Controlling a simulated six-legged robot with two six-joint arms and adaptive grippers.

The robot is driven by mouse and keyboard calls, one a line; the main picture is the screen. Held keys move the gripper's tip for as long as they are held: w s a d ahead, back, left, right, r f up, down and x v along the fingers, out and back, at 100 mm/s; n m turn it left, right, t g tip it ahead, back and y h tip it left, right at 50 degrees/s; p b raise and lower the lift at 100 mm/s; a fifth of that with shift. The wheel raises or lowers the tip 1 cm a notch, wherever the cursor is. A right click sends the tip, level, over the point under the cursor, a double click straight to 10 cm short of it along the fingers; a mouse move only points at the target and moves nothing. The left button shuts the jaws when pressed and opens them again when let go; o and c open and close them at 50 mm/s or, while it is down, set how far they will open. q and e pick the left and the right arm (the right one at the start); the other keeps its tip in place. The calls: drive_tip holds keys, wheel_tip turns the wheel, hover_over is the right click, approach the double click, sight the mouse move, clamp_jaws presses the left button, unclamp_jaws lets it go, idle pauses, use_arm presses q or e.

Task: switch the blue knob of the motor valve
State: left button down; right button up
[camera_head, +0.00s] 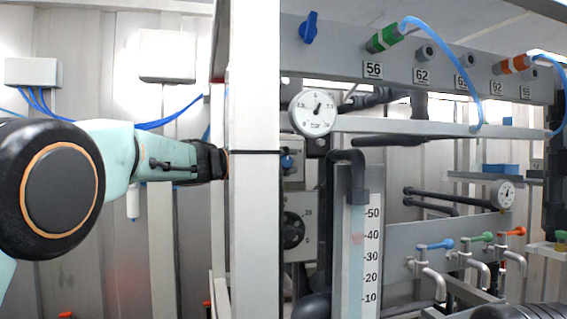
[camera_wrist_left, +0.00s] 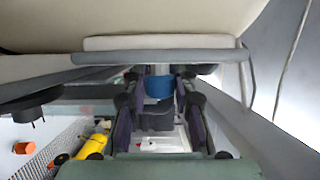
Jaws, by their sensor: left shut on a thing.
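My left gripper (camera_head: 212,161) comes in from the left and reaches to the pale vertical post, which hides its fingertips. In the left wrist view, the two dark fingers (camera_wrist_left: 159,105) stand on either side of a blue knob (camera_wrist_left: 158,87), with a dark grey body below it. The left gripper is shut on this blue knob. In the head view a small blue part (camera_head: 288,161) shows just right of the post; I cannot tell whether it is the same knob. My right gripper is not in view.
The pale post (camera_head: 255,230) stands close beside the gripper. Further right are a round gauge (camera_head: 314,111), a scaled column (camera_head: 357,250) and a panel with numbered ports (camera_head: 440,62). Another blue knob (camera_head: 310,28) sits high on that panel. A yellow object (camera_wrist_left: 82,142) lies at lower left in the wrist view.

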use_arm(q)
drive_tip(key=shift+d+g, duration=0.15)
drive_tip(key=shift+g, duration=0.15)
idle(0.4)
drive_tip(key=c, duration=1.4)
unclamp_jaws()
drive_tip(key=o, duration=0.3)
drive_tip(key=shift+s+d, duration=0.15)
drive_tip(key=shift+d, duration=0.05)
drive_tip(key=shift+o, duration=0.2)
drive_tip(key=shift+a, duration=0.1)
drive_tip(key=shift+a, duration=0.55)
drive_tip(key=v, duration=1.1)
drive_tip(key=shift+s+d, duration=0.25)
drive_tip(key=shift+s, duration=0.15)
